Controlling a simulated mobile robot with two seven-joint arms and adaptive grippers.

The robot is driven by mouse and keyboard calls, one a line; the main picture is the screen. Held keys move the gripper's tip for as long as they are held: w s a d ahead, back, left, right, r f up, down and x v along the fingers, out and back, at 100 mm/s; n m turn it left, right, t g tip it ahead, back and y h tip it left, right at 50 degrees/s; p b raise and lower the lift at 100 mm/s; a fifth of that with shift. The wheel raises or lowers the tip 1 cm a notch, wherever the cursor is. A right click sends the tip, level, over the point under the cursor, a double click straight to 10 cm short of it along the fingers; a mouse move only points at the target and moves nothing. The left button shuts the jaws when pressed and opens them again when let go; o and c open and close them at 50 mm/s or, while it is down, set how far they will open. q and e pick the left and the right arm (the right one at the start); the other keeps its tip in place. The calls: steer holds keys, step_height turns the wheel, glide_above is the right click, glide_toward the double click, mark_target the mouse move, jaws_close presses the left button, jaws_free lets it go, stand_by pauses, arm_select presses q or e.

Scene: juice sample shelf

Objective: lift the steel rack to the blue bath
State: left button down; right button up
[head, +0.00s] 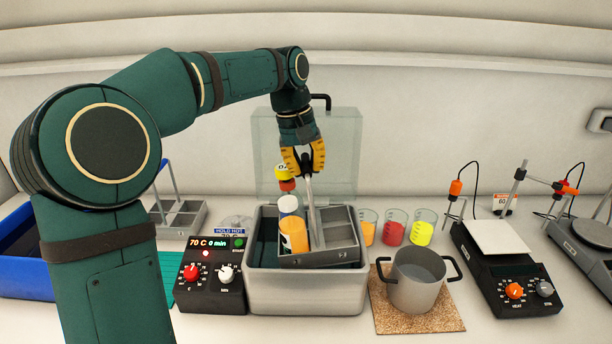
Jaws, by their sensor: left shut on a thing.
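The steel rack (338,238) is tilted in the mouth of the grey heated bath (305,292). It holds a bottle of orange juice (293,235) with a white and blue top, which leans with it. My left gripper (304,172) is shut on the top of the rack's upright handle (311,203). The rack's lower part is hidden by the bath wall, so I cannot tell whether it touches the bottom. The blue bath (26,279) stands at the far left, partly hidden behind my left arm. My right gripper is not in view.
A second steel rack (184,214) stands left of the grey bath, beside a control box (211,287). The clear lid (342,150) stands open behind. Three beakers (394,228) and a pot (417,279) on a cork mat (384,318) stand right. A yellow-red gadget (285,178) is by my gripper.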

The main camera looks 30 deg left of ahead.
arm_select(q)
steer(key=shift+r, duration=0.45)
step_height(320, 180, up, 5)
steer(key=p, duration=0.5)
steer(key=shift+r+p, duration=0.2)
steer(key=shift+p, duration=0.1)
steer(key=shift+f, duration=0.1)
steer(key=shift+a, duration=0.1)
